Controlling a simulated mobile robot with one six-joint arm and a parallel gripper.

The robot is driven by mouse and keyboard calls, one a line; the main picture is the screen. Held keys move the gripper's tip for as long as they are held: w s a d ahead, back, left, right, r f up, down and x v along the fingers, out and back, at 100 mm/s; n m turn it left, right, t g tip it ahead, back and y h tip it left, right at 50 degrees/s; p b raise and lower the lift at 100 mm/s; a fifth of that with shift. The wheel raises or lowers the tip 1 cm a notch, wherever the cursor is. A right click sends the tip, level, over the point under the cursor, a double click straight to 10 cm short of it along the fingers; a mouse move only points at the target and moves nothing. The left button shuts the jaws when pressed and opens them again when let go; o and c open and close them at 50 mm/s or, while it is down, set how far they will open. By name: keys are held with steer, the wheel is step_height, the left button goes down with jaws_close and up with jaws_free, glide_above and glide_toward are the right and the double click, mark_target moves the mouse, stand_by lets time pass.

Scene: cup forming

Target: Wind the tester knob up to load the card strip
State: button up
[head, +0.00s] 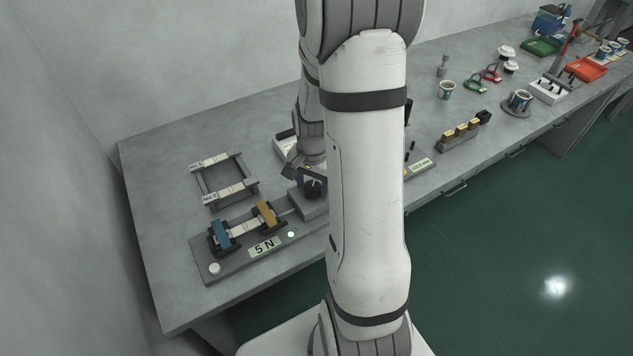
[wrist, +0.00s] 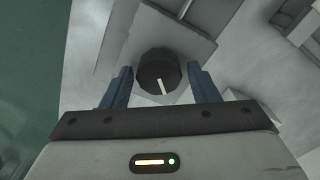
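The tester (head: 207,262) stands at the front left of the bench, with a blue clamp (head: 221,236) and a yellow clamp (head: 265,215). The pale card strip (head: 242,227) spans between them and looks flat. A display on the tester reads "5 N". The dark round knob (head: 313,188) is at the tester's right end, partly hidden by my arm. In the wrist view the knob (wrist: 156,70) has a white pointer line towards the lower edge. My gripper (wrist: 160,76) is open, one blue finger each side of the knob, with a small visible gap on both sides.
A rack (head: 225,181) with more pale strips lies behind the tester. A green lamp (head: 291,234) and a white button (head: 214,268) sit on the tester base. A block with yellow pieces (head: 461,131), cups and trays stand farther right. My arm hides the bench middle.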

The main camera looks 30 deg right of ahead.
mark_target(313, 186)
steer(key=shift+o, duration=0.7)
steer(key=shift+r, duration=3.9)
